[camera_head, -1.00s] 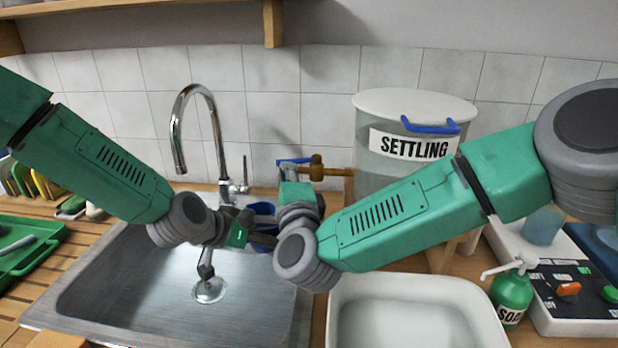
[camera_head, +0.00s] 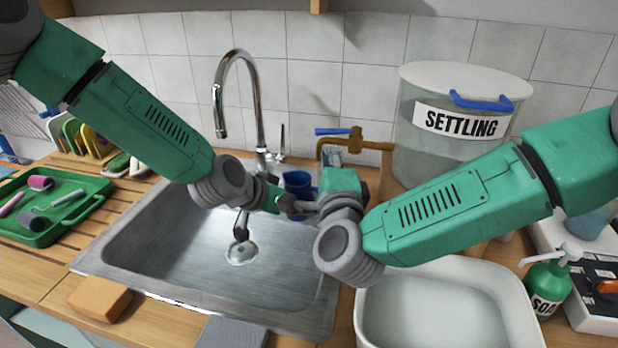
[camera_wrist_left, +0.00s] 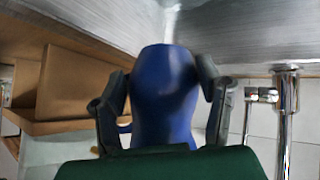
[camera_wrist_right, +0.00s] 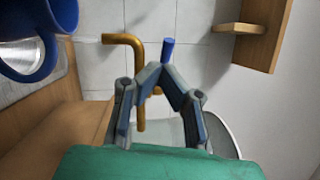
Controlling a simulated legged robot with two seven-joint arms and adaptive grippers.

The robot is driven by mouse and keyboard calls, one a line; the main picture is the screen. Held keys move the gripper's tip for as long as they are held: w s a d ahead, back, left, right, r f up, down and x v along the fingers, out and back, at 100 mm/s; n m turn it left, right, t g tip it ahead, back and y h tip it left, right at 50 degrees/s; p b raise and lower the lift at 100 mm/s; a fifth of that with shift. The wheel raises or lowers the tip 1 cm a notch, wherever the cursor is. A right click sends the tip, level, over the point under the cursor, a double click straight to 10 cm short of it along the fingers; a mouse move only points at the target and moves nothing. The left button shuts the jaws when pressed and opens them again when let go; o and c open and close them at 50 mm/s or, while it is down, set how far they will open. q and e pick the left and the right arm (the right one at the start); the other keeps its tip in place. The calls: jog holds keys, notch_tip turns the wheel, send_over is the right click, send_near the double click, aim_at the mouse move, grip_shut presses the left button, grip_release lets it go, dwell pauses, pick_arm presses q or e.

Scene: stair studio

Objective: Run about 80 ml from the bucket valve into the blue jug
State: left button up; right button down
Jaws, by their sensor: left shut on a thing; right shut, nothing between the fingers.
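The bucket (camera_head: 416,158), labelled SETTLING, stands at the back right. Its brass valve (camera_head: 372,145) reaches left, with a blue lever (camera_head: 331,131) on top; the lever also shows in the right wrist view (camera_wrist_right: 168,52). My left gripper (camera_wrist_left: 168,85) is shut around the blue jug (camera_wrist_left: 165,115), which is over the sink in the head view (camera_head: 294,182). The jug's contents cannot be seen. My right gripper (camera_wrist_right: 158,70) is shut and empty, its fingertips pointing toward the lever. Whether they touch it is unclear.
The steel sink (camera_head: 150,245) lies below, with a chrome faucet (camera_head: 258,100) behind. A white basin (camera_head: 365,310) is at front right, beside a green soap bottle (camera_head: 548,285). A green tray (camera_head: 85,215) is at left, a sponge (camera_head: 100,298) at front left.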

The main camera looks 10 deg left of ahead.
pick_arm(q)
jog(key=shift+c, duration=0.7)
jog(key=shift+w, duration=0.25)
jog(key=w+d, duration=0.3)
jog(key=w, duration=0.2)
jog(key=shift+w+d, duration=0.25)
jog(key=shift+d, duration=0.05)
pick_arm(e)
jog(key=s+a+f, duration=0.1)
jog(key=s+a, duration=0.2)
jog(key=s, duration=0.6)
jog(key=shift+s+f, duration=0.15)
jog(key=shift+s, duration=0.1)
pick_arm(q)
jog(key=shift+a, duration=0.25)
pick_arm(e)
jog(key=shift+w+a, duration=0.1)
jog(key=shift+a, duration=0.15)
pick_arm(q)
jog(key=shift+d, duration=0.25)
pick_arm(e)
jog(key=shift+d, duration=0.3)
pick_arm(q)
jog(key=shift+a, duration=0.2)
pick_arm(e)
jog(key=shift+a, duration=0.25)
